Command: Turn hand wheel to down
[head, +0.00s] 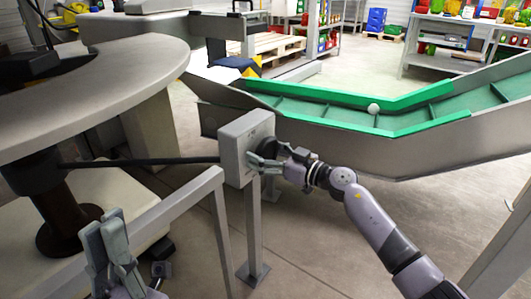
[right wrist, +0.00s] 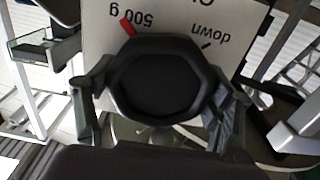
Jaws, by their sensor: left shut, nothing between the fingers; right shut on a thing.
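The black hand wheel (right wrist: 158,75) fills the middle of the right wrist view. It sits on a pale panel (right wrist: 190,20) with upside-down labels "500 g" and "down". A red pointer (right wrist: 127,26) sticks out at the wheel's top left, beside "500 g" and away from "down". My right gripper (head: 264,157) is shut on the wheel, with one finger on each side of it. In the head view the panel is a grey box (head: 236,150) on a post, and the wheel is mostly hidden by the gripper. My left gripper (head: 110,245) is shut and empty at the lower left.
A grey rail (head: 185,198) runs between my left gripper and the box. A large round-edged machine (head: 130,80) stands at the left. A conveyor with green side strips (head: 400,122) and a white ball (head: 373,108) lies behind the box. The floor at lower centre is open.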

